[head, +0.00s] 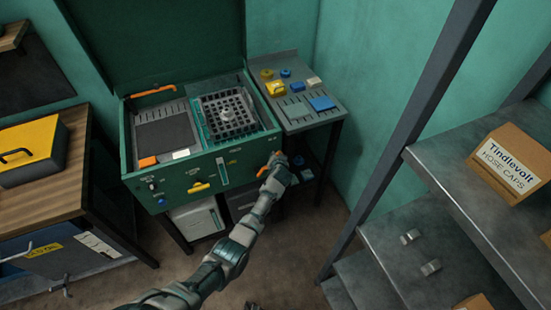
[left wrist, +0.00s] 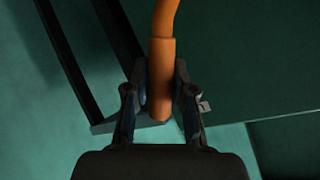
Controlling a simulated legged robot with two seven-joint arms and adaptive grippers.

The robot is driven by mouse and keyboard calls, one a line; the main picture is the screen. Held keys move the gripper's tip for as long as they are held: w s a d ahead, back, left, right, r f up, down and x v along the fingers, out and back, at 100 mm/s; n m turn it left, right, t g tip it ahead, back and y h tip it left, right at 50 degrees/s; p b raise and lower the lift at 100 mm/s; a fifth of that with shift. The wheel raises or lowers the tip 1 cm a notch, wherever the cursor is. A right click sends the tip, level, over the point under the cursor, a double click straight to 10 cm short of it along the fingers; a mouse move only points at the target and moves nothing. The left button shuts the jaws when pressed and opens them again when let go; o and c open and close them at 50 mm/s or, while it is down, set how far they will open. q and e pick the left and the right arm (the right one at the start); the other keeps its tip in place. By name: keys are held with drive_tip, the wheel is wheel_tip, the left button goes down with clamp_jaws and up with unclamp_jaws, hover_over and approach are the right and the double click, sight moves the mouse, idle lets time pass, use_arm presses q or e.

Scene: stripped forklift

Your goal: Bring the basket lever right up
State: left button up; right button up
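The green washer cabinet (head: 190,185) stands with its lid open. A dark mesh basket (head: 228,113) sits in its right-hand well. The basket lever has an orange grip (left wrist: 162,60), upright in the left wrist view. My left gripper (left wrist: 160,88) has a finger close on each side of this grip and looks shut on it. In the head view my left gripper (head: 274,165) is at the cabinet's front right corner and mostly hides the lever. A small dark shape at the bottom edge of the head view may be the tip of my right gripper (head: 253,305).
A side shelf (head: 300,115) with blue and yellow parts adjoins the cabinet's right. A wooden bench (head: 70,190) with a yellow case (head: 32,150) stands left. Metal racking (head: 395,240) with a cardboard box (head: 512,168) stands right. Floor between is open.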

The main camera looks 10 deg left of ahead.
use_arm(q)
drive_tip(key=o, duration=0.3)
drive_tip(key=shift+w+d, duration=0.1)
drive_tip(key=shift+d, duration=0.1)
drive_tip(key=v, duration=1.2)
drive_tip(key=shift+d+f, duration=0.1)
drive_tip(key=shift+d, duration=0.1)
drive_tip(key=shift+w, duration=0.1)
